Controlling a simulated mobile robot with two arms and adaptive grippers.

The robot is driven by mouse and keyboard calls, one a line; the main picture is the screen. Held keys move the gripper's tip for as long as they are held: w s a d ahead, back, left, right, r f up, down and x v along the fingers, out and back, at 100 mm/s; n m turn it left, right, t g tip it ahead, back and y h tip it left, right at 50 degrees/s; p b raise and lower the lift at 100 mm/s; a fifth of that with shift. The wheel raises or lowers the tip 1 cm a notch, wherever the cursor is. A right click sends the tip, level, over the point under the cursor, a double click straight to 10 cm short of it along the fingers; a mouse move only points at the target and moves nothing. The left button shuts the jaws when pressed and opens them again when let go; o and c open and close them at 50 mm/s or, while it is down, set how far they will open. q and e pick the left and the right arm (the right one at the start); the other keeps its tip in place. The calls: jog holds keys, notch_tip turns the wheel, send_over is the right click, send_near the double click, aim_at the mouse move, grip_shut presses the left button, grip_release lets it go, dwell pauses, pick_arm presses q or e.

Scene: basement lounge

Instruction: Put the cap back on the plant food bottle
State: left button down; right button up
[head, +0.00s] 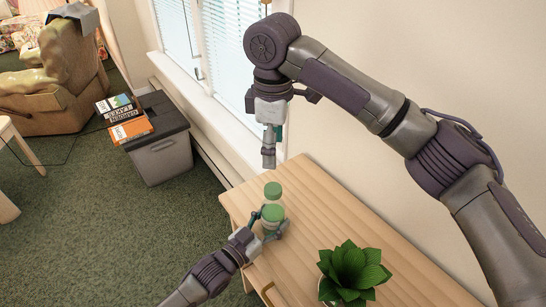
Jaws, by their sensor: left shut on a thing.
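My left gripper (271,228) reaches in from the bottom left, with its fingers on both sides of a pale, green-topped container (272,213), which looks like the plant food bottle. It is shut on it, at the table's left edge. A second green round top (273,190) with a pale part under it shows right behind or above. I cannot tell whether this is a separate container or part of the same one, nor which green piece is the loose cap. My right gripper (269,150) points down above the table's far end, apart from the green tops; its finger opening is unclear.
A wooden table (335,228) runs along the wall, with a leafy green plant (352,273) at its near end. A grey storage box (162,155) with books (125,119) stands by the window. A brown armchair (53,88) is at the upper left. The green carpet is open.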

pick_arm(q)
jog(key=shift+c, duration=0.9)
grip_release()
jog(key=v, duration=1.2)
